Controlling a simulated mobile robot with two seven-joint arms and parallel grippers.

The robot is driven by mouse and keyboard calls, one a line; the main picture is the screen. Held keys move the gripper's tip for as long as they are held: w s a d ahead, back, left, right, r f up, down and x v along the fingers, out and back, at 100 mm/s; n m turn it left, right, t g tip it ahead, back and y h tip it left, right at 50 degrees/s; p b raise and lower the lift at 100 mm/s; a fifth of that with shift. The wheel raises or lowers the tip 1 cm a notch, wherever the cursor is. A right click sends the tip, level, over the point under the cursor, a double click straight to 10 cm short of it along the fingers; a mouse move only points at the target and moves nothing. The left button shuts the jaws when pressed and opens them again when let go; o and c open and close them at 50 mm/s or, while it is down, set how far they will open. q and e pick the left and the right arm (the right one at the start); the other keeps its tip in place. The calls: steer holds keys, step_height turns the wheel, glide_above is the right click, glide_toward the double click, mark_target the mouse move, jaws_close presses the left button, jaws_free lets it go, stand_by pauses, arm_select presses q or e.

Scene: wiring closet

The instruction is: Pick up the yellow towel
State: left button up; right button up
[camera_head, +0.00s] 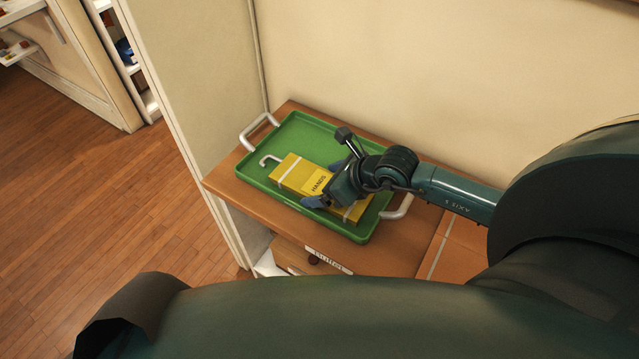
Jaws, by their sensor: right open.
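The yellow towel (291,173) lies folded flat in a green tray (275,145) on a wooden cabinet top. It has a label reading "HANDS" and a pale hooked piece at its left end. My right gripper (330,180) is over the towel's right half, with its blue fingertips spread open, one near each long side. My right arm and gripper cover part of the towel. I cannot tell whether the fingers touch it. My left gripper does not show.
The tray has silver handles at its left (258,130) and right (400,208) ends. The cabinet top (228,186) stands in a corner against a beige wall. A drawer with a label (328,260) is below. Shelves stand at the far left, with open wooden floor (95,205) before them.

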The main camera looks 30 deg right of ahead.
steer(key=shift+w+a+f, duration=0.1)
steer(key=shift+w+f, duration=0.1)
steer(key=shift+c, duration=0.3)
steer(key=c, duration=0.7)
